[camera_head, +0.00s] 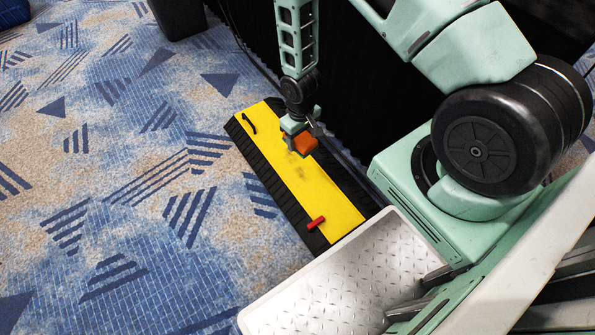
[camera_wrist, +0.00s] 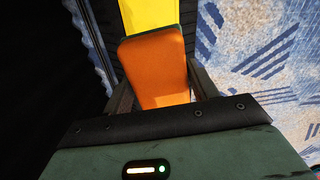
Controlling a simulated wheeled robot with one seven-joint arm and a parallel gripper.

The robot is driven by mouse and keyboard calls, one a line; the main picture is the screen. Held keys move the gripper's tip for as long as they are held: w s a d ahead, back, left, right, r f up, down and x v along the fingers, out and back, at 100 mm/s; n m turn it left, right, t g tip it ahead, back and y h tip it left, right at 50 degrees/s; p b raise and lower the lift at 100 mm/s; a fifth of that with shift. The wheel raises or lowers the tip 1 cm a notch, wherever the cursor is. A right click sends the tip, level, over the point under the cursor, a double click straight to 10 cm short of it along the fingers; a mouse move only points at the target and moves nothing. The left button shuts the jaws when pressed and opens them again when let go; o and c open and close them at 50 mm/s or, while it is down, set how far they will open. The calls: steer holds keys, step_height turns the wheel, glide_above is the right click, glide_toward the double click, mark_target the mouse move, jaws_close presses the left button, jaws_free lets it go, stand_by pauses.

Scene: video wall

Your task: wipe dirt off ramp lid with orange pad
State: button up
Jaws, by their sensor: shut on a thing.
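The ramp has a yellow lid (camera_head: 317,188) between black ribbed edges and lies on the carpet, running from upper left to lower right in the head view. The orange pad (camera_head: 304,143) is in my gripper (camera_head: 300,132), over the lid's right side. In the wrist view the pad (camera_wrist: 155,70) sits between the two fingers, with the yellow lid (camera_wrist: 150,14) beyond it. My gripper is shut on the pad. I cannot tell whether the pad touches the lid.
A black curtain (camera_head: 345,90) stands close along the ramp's right. Patterned carpet (camera_head: 130,190) is open to the left.

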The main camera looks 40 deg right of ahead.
steer(key=b, duration=1.4)
glide_above(298, 176)
step_height(298, 176, down, 14)
steer(key=f, duration=0.1)
steer(key=shift+n, duration=0.4)
step_height(298, 176, down, 5)
steer(key=b, duration=0.5)
steer(key=shift+a+f+b, duration=0.1)
steer(key=shift+f+b, duration=0.1)
steer(key=shift+b, duration=0.15)
steer(key=shift+f+b, duration=0.45)
steer(key=shift+f, duration=0.5)
